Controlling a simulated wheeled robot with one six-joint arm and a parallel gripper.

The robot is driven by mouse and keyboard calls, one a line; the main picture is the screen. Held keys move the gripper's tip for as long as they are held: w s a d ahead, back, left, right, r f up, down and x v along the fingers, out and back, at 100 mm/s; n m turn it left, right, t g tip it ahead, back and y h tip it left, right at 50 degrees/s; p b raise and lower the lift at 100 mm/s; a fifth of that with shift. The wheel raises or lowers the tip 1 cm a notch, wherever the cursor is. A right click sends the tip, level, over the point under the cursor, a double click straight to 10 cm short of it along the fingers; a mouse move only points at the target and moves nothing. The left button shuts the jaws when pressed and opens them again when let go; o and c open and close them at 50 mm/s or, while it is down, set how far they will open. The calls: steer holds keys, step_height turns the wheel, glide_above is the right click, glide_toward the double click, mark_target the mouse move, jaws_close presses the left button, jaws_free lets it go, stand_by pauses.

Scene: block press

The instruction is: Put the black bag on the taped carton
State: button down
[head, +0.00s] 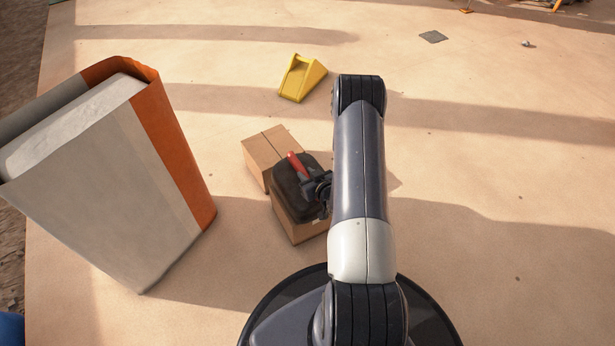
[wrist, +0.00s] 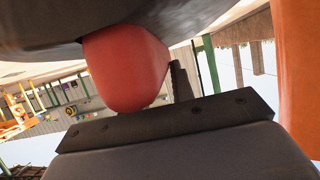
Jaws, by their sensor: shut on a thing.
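The black bag (head: 289,196) with a red handle (head: 298,163) is over the front carton (head: 298,232) in the head view and hides most of its top. I cannot tell whether the bag rests on it or hangs just above. Another carton (head: 266,147), with a dark seam line along its top, stands just behind. My gripper (head: 317,187) is at the bag's right side, shut on the bag, partly hidden by my arm. In the wrist view the red handle (wrist: 122,70) is close against a dark finger plate, under a dark surface.
A tall grey, white and orange block (head: 110,180) stands close on the left. A yellow wedge-shaped thing (head: 301,78) lies beyond the cartons. A dark flat square (head: 433,37) lies far off.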

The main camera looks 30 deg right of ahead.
steer(key=shift+r, duration=0.15)
steer(key=c, duration=1.2)
jaws_free()
steer(key=shift+r, duration=0.1)
steer(key=p+v, duration=0.3)
steer(key=v, duration=0.9)
